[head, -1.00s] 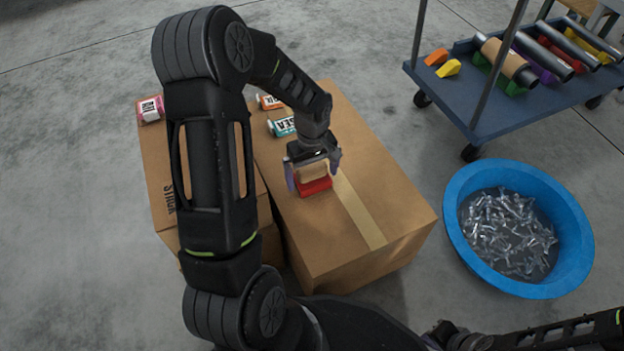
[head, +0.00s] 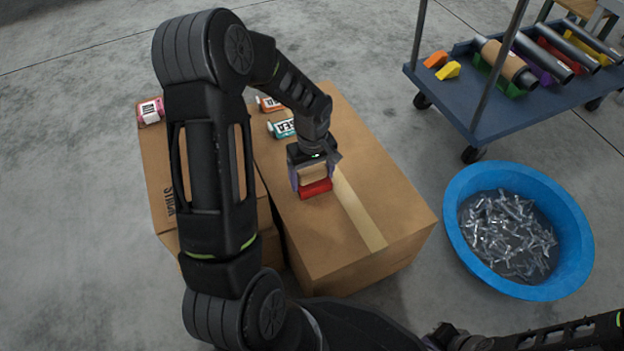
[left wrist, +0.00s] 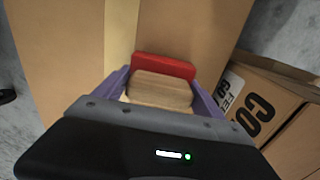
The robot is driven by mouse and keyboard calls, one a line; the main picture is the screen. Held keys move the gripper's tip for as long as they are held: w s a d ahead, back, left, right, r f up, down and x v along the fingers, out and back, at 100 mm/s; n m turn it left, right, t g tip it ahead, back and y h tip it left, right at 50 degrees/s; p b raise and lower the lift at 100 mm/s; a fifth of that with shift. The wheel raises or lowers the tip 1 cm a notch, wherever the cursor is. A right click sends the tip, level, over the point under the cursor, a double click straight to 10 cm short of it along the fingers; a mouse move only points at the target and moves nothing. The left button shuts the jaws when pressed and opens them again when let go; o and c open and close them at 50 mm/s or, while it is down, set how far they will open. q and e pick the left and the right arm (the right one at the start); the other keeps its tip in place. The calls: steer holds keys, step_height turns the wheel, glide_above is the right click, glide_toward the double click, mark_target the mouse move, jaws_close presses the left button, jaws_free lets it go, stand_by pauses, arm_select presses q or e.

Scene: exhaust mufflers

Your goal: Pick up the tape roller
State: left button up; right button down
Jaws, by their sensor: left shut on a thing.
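The tape roller, with a red end (head: 316,188) and a tan tape roll (head: 313,172), sits on top of the front cardboard box (head: 370,190). My left gripper (head: 311,178) is over it, its purple fingers closed on both sides of the tan roll. In the left wrist view the tan roll (left wrist: 160,90) lies between the fingers, with the red part (left wrist: 165,66) just beyond. The underside of the roller is hidden, so I cannot tell whether it touches the box. My right arm shows only in part at the bottom right; its fingers are not visible.
Teal (head: 283,128), orange (head: 270,103) and pink (head: 151,111) labelled items lie on the boxes behind and left. A blue tub (head: 463,235) of metal parts stands on the floor at right. A blue cart (head: 480,110) with tubes is beyond it.

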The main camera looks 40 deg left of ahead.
arm_select(q)
steer(key=c, duration=0.6)
steer(key=shift+o, duration=0.2)
steer(key=shift+r, duration=0.1)
step_height(320, 180, up, 10)
steer(key=p, duration=0.4)
steer(key=w+d+r+m, duration=0.5)
steer(key=d+r+m, duration=0.1)
steer(key=d+r, duration=0.2)
steer(key=w+d+r+m, duration=0.6)
steer(key=d+r, duration=0.3)
steer(key=shift+w+r+m, duration=0.15)
steer(key=shift+r+m, duration=0.1)
steer(key=shift+m, duration=0.05)
